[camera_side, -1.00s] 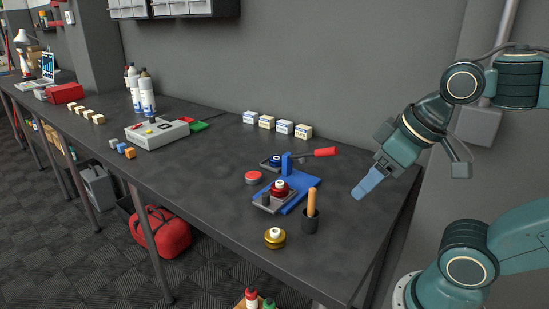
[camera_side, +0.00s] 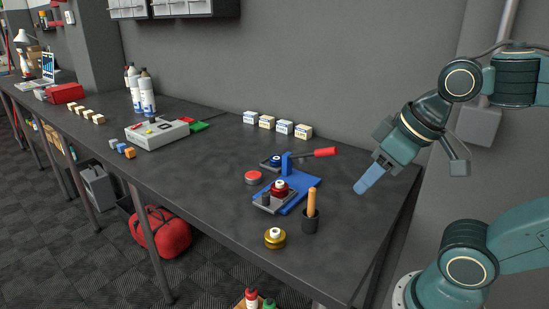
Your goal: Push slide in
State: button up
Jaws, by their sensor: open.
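A blue fixture (camera_side: 303,187) stands on the dark workbench, with a red-handled lever (camera_side: 324,152) pointing right. A grey slide plate (camera_side: 266,204) sticks out at its front left and carries a dark wheel-like part with a red and white top (camera_side: 280,187). A second grey plate with a blue round part (camera_side: 275,161) is at the back left of the fixture. My gripper (camera_side: 368,180) is in the air to the right of the fixture, apart from it, pointing down and left. It holds nothing that I can see. The gap between its fingers is hard to see from this side.
A dark cup with a wooden handle (camera_side: 311,215) stands right in front of the fixture. A gold round part (camera_side: 274,238) and a red button-like disc (camera_side: 253,177) are nearby. Several small boxes (camera_side: 284,127) line the wall. A grey control box (camera_side: 157,132) stands further left.

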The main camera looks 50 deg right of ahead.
jog(key=w+r+m+g, duration=0.2)
jog(key=w+r+g, duration=0.1)
jog(key=w, duration=0.9)
jog(key=m+g, duration=0.3)
send_over(266, 194)
notch_tip(266, 194, down, 5)
jog(key=shift+r, duration=0.1)
notch_tip(266, 194, down, 14)
jog(key=shift+r, duration=0.1)
grip_shut()
